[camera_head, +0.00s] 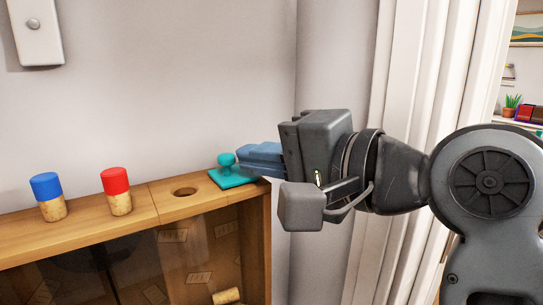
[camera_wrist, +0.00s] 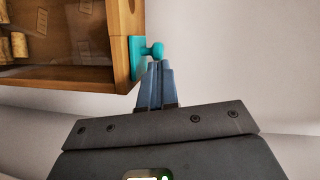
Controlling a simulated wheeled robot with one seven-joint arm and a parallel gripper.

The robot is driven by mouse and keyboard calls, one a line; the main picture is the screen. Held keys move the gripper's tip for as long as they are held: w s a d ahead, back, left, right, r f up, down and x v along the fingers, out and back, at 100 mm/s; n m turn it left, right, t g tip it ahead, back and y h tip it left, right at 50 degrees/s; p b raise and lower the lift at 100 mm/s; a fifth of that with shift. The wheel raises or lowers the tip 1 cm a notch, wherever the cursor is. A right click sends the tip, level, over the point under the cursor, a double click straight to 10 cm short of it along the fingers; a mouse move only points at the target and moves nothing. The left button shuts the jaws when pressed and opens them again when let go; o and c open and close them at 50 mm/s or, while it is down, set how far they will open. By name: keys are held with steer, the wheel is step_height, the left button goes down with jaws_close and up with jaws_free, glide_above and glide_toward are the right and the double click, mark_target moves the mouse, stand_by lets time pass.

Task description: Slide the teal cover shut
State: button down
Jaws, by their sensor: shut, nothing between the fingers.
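The teal cover (camera_head: 234,180) is a flat plate with a round knob, lying on the top right end of a wooden box (camera_head: 160,202). A round hole (camera_head: 185,191) in the box top is uncovered, just left of the cover. My gripper (camera_head: 243,158) is shut with nothing in it. Its blue fingers are at the right of the knob, close to it; I cannot tell whether they touch. In the wrist view the cover (camera_wrist: 137,57) sits at the box's edge, with the finger tips (camera_wrist: 157,64) right beside its knob.
A red-capped cork (camera_head: 117,191) and a blue-capped cork (camera_head: 47,196) stand in the box top, left of the hole. Another cork (camera_head: 227,296) lies inside behind the clear front. The wall is close behind, and a white door frame (camera_head: 385,120) stands at the right.

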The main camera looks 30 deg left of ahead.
mark_target(206, 201)
steer(key=shift+s, duration=0.1)
steer(key=s+p, duration=0.1)
steer(key=s, duration=0.1)
steer(key=s+a+p, duration=0.2)
steer(key=s+p, duration=0.1)
steer(key=shift+s+a+r, duration=0.15)
steer(key=shift+s, duration=0.2)
steer(key=shift+s+a+f, duration=0.1)
steer(key=shift+s+f, duration=0.1)
steer(key=shift+s, duration=0.05)
